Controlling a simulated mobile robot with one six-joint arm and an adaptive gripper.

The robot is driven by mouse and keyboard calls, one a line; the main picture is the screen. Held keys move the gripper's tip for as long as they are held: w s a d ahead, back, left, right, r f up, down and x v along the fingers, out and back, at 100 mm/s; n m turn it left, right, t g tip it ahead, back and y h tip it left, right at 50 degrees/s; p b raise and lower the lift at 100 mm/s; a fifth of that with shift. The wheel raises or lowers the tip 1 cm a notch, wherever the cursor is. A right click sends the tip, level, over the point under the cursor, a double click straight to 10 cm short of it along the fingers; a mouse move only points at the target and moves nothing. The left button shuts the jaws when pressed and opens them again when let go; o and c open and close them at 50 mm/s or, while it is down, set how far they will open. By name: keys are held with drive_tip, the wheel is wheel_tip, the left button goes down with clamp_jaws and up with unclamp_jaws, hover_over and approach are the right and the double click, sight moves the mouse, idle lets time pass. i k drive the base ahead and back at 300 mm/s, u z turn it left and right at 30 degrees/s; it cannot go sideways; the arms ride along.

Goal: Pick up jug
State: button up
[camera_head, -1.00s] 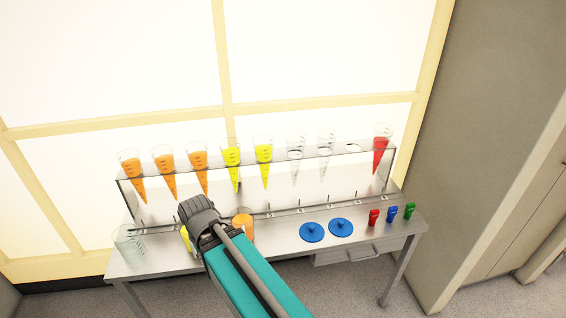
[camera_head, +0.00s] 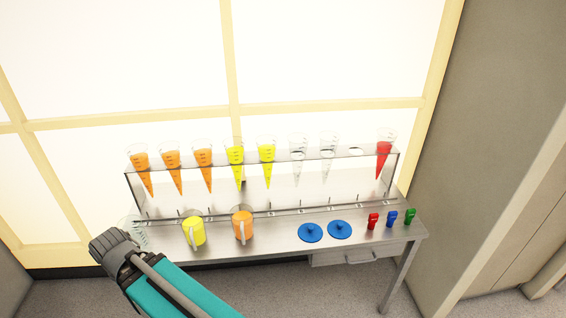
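Three jugs stand on the metal table. The clear jug (camera_head: 138,226) at the far left is partly hidden behind the end of my arm. The yellow jug (camera_head: 196,233) and the orange jug (camera_head: 240,228) stand to its right, upright and fully visible, with handles toward me. The grey wrist end of my arm covers the table's left front corner, in front of the clear jug. My gripper's fingers do not show, so I cannot see whether they touch the clear jug.
A clear rack (camera_head: 270,164) behind holds several graduated cones with orange, yellow, clear and red contents. Two blue lids (camera_head: 311,232) and red, blue and green small objects (camera_head: 391,217) lie to the right on the metal table (camera_head: 280,246). A drawer (camera_head: 362,254) hangs below.

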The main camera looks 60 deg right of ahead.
sight(242, 215)
drive_tip(key=u, duration=0.5)
drive_tip(key=k, duration=0.45)
drive_tip(key=z, duration=2.1)
